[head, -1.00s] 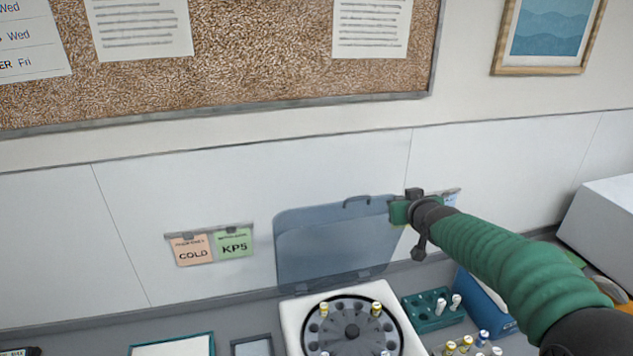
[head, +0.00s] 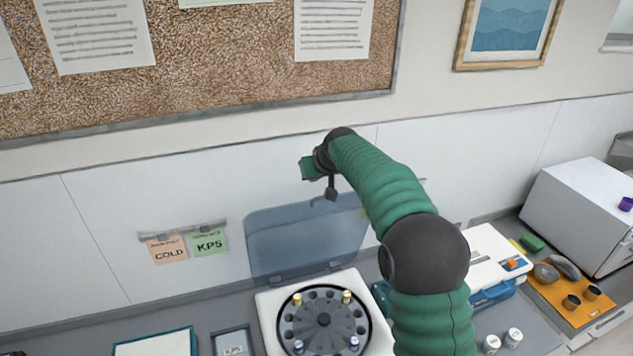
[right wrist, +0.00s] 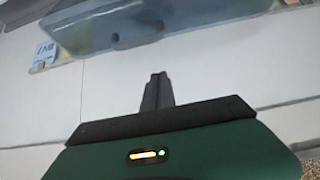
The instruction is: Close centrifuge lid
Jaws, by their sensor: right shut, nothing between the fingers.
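The centrifuge (head: 268,312) is a white box on the counter at bottom centre of the head view. Its translucent blue lid (head: 290,245) stands open and upright at the back, near the wall. The round dark rotor (head: 318,338) is exposed and holds several capped tubes. My right gripper (head: 305,168) is raised above the lid's top edge, apart from it. In the right wrist view its dark fingers (right wrist: 157,80) are shut and empty, with the lid (right wrist: 160,25) beyond them at the top. My left gripper is out of view.
A white-and-blue case (head: 490,260), an orange mat (head: 570,300) with small dishes, and a large white box (head: 585,215) are on the right. A teal-edged tray (head: 155,342) is at lower left. The wall is close behind the lid.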

